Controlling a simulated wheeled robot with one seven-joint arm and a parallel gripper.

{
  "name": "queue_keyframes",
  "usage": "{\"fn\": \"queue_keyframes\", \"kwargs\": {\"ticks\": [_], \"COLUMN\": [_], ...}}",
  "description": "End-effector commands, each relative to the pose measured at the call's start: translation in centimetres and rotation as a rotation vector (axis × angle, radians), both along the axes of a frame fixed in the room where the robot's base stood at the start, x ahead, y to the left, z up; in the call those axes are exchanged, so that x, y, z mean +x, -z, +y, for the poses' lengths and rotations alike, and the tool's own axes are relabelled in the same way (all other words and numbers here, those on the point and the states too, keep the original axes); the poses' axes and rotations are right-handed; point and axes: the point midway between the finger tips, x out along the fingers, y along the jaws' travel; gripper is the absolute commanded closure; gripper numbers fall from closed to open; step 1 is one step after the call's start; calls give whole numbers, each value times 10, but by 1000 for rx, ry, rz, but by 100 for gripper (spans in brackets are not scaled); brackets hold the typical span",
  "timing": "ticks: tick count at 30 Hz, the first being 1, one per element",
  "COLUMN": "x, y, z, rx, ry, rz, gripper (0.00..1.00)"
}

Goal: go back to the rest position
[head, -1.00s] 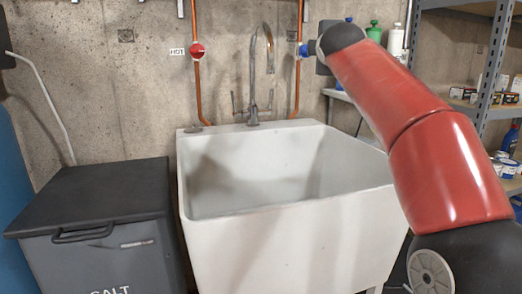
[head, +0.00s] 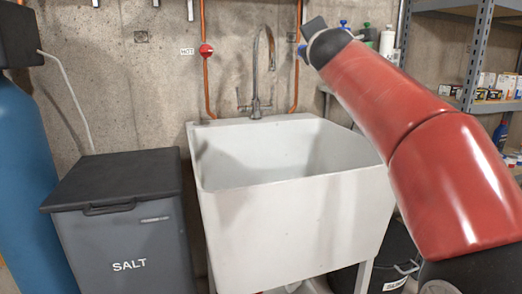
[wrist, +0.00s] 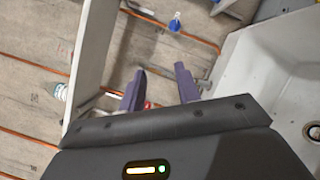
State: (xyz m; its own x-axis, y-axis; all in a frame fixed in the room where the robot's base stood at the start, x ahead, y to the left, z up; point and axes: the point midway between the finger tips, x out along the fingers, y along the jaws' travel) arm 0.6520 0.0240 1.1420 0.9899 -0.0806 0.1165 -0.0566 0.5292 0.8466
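My red arm reaches up and away across the right of the head view, its far end in front of the back wall. My gripper (wrist: 161,70) shows in the wrist view with its two purple fingers apart and nothing between them. In the head view the fingers cannot be made out. The white utility sink (head: 293,190) stands below and left of the arm's end. It also shows at the right of the wrist view (wrist: 241,62). The blue valve on the right copper pipe is mostly hidden behind the arm's end in the head view.
A grey salt bin (head: 130,243) stands left of the sink, beside a blue tank (head: 30,190). A tap (head: 256,75) rises behind the sink. A red hot-water valve (head: 206,50) is on the wall. Metal shelving (head: 475,55) with goods stands at the right.

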Motion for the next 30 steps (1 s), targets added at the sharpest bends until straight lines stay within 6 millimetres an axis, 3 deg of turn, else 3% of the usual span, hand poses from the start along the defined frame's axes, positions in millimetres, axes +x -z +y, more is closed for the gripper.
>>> {"fn": "queue_keyframes", "kwargs": {"ticks": [6,11,14,17,21,24,25,30], "x": [-31,-68,-101,-136,-192,-232,-245,-314], "y": [1,25,64,120,213,276,294,381], "z": [29,62,82,92,84,67,60,19], "rx": [-537,-1146,-1640,-2119,-2701,-3015,2975,2425], "ry": [9,-14,-68,-173,-416,-646,696,856], "rz": [-49,-90,-120,-160,-253,-361,386,493], "gripper": [67,67,67,67,67,67,67,67]}}
